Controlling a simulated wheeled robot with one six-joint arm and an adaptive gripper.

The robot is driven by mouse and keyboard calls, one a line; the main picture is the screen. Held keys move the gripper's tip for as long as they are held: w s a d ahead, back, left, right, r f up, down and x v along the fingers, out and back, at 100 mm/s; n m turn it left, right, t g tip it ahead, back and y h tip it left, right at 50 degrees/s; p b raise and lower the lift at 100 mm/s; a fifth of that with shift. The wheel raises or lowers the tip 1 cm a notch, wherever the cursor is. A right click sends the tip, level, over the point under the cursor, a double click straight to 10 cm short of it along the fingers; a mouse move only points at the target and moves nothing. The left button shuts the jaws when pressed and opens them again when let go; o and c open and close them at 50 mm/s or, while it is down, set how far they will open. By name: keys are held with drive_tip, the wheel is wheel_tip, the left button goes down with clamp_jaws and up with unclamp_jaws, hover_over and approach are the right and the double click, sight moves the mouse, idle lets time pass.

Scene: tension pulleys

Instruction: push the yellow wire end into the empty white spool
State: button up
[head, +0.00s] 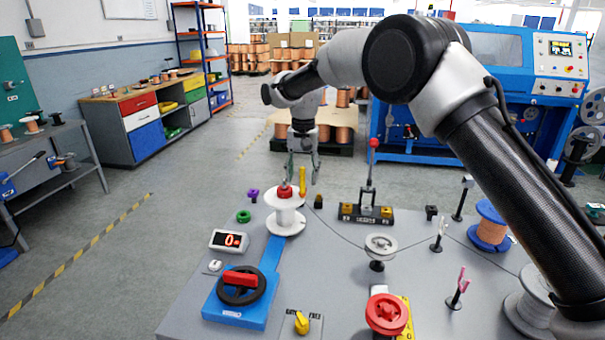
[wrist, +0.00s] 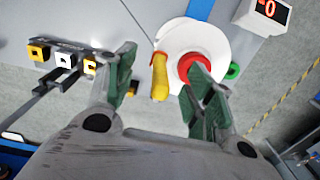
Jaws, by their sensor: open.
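The empty white spool (head: 286,222) stands upright on the grey bench, at the far end of a blue strip, with a red cap on top. In the wrist view the spool (wrist: 215,45) is seen from above. The yellow wire end (head: 302,180) stands upright just right of the spool's top; in the wrist view it (wrist: 160,78) overlaps the spool's rim, and whether it touches cannot be told. My gripper (head: 303,163) is open and points down above and behind the spool. In the wrist view its green fingers (wrist: 163,88) lie either side of the yellow end, apart from it.
A wire runs right to a pale pulley (head: 380,242). A black tensioner block (head: 366,214) with an upright red-tipped lever stands right of the spool. A counter display (head: 229,240), red-handled crank (head: 240,285), green ring (head: 243,216) and red wheel (head: 386,313) are nearby.

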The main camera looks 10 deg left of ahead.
drive_tip(key=shift+r, duration=3.5)
drive_tip(key=shift+d, duration=0.1)
